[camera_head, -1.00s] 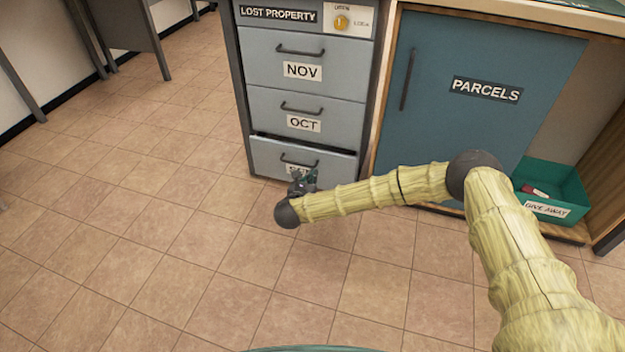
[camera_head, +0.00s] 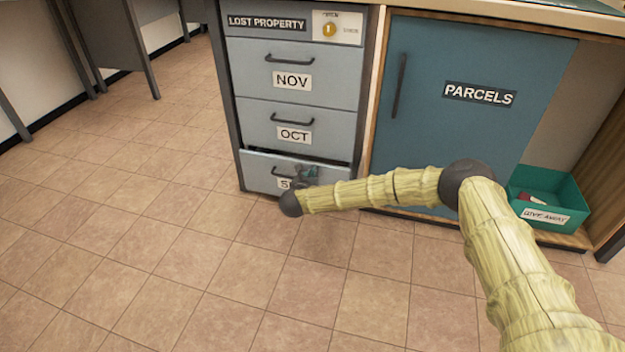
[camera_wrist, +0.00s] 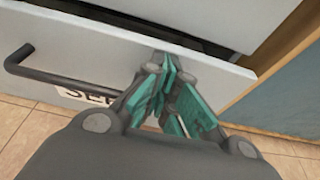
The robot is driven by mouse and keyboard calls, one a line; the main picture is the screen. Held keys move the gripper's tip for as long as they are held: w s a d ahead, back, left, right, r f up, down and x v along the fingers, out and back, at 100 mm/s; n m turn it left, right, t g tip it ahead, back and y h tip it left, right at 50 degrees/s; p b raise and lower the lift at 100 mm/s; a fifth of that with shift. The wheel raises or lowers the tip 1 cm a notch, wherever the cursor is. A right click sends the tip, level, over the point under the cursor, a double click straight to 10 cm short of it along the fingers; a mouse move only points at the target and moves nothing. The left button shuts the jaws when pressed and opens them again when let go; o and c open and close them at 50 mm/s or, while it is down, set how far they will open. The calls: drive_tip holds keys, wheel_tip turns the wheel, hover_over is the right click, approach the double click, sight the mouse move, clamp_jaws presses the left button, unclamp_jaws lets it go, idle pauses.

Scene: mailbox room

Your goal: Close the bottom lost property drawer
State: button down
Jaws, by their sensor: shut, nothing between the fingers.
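The bottom lost property drawer (camera_head: 258,176) is a grey front with a dark bar handle and a partly hidden label. A dark gap along its top, wider at the right, shows it is slightly out. In the wrist view the drawer front (camera_wrist: 95,52) fills the upper left, with its handle (camera_wrist: 45,72) at the left. My gripper (camera_head: 308,172) is at the right half of the drawer front, right of the handle. In the wrist view my gripper (camera_wrist: 165,75) is shut and empty, its fingertips at the drawer front near its top edge. I cannot tell if they touch.
The NOV (camera_head: 292,72) and OCT (camera_head: 293,127) drawers above are shut. The blue PARCELS door (camera_head: 470,130) is shut to the right. A green give-away bin (camera_head: 560,195) sits on the low shelf. The tiled floor (camera_head: 150,230) at left is clear.

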drive_tip(key=shift+w+d, duration=0.2)
drive_tip(key=shift+w, duration=0.4)
drive_tip(key=shift+w+d, duration=0.2)
drive_tip(key=shift+w, duration=0.4)
drive_tip(key=shift+s, duration=0.15)
